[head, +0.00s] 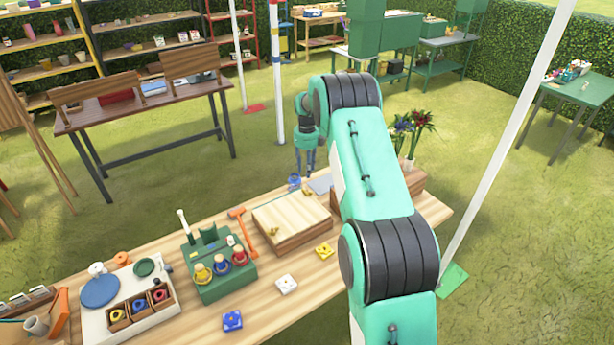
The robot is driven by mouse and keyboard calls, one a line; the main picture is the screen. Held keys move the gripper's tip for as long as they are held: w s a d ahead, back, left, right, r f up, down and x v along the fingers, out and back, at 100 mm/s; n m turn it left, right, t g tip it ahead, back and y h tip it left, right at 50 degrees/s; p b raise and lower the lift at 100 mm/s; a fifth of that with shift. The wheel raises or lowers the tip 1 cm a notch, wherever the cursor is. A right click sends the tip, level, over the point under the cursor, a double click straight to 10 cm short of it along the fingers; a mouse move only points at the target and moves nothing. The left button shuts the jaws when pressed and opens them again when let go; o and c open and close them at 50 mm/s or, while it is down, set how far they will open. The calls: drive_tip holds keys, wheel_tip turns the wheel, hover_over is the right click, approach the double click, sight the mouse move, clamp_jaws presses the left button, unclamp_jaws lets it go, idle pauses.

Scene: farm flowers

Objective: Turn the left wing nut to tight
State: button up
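A pale wooden press-like block (291,222) lies on the long wooden table. A small brass wing nut (273,231) shows at its left front edge. Another small brass-coloured piece (306,188) shows near its far edge, too small to make out well. Whether the nuts are tight cannot be told at this size. My gripper (304,173) points down beyond the block's far edge, above and right of a small blue object (294,183). Its two fingers look apart with nothing visible between them. It is well away from the left wing nut.
Flowers (412,130) stand behind my arm. A white pole (510,150) rises at right.

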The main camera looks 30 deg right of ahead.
drive_tip(key=shift+r, duration=0.5)
drive_tip(key=m+p, duration=0.2)
drive_tip(key=m, duration=0.8)
drive_tip(key=m+p, duration=0.2)
drive_tip(key=m, duration=0.9)
drive_tip(key=m+p, duration=0.2)
drive_tip(key=m, duration=0.8)
drive_tip(key=shift+r+m, duration=0.3)
drive_tip(key=shift+r, duration=0.1)
